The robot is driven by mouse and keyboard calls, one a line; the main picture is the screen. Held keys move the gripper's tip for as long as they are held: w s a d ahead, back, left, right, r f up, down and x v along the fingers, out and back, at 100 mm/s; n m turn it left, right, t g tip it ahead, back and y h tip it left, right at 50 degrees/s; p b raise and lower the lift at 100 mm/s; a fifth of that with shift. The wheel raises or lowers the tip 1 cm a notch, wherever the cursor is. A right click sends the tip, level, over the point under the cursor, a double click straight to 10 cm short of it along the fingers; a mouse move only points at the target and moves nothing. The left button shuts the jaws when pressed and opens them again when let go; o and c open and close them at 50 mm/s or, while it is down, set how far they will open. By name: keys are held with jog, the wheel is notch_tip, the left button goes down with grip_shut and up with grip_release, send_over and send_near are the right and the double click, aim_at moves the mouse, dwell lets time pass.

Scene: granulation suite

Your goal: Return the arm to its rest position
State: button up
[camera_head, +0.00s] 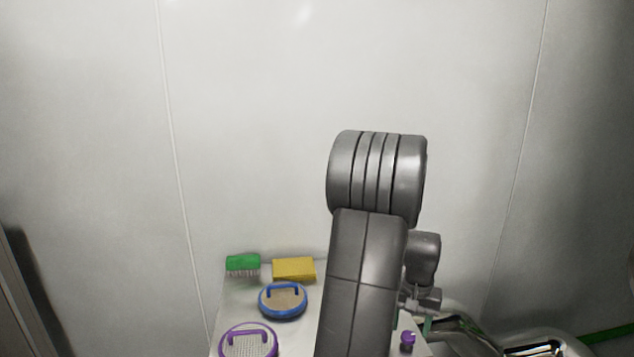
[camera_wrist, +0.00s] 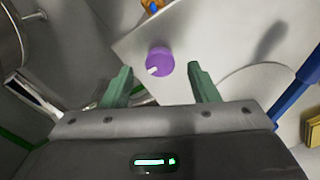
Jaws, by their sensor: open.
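My arm rises in the middle of the head view and bends over at the top. My gripper (camera_wrist: 160,72) shows in the wrist view with its two green fingers spread apart and nothing held between them. In the head view only a bit of a green finger shows at the lower right, beside my arm. A round purple thing (camera_wrist: 160,61) with a small pale mark lies beyond the fingertips, in line with the gap. It appears as a small purple piece (camera_head: 408,338) in the head view, at the table's right side.
A pale table (camera_head: 232,300) holds a green brush (camera_head: 243,262), a yellow block (camera_head: 294,268), a blue-rimmed round piece (camera_head: 283,314) and a purple-rimmed one (camera_head: 262,329). Shiny metal equipment (camera_head: 545,343) stands at the lower right. A plain wall is behind.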

notch_tip(320, 180, up, 11)
notch_tip(320, 180, down, 14)
jog(key=shift+r, duration=0.1)
jog(key=shift+r+n, duration=0.1)
jog(key=shift+n, duration=0.3)
jog(key=shift+r+n, duration=0.1)
jog(key=shift+n, duration=0.7)
jog(key=n, duration=0.7)
jog(key=shift+b, duration=0.4)
jog(key=n, duration=0.6)
jog(key=shift+b, duration=0.35)
jog(key=shift+d+n, duration=0.1)
jog(key=shift+n, duration=1.2)
jog(key=shift+r, duration=0.1)
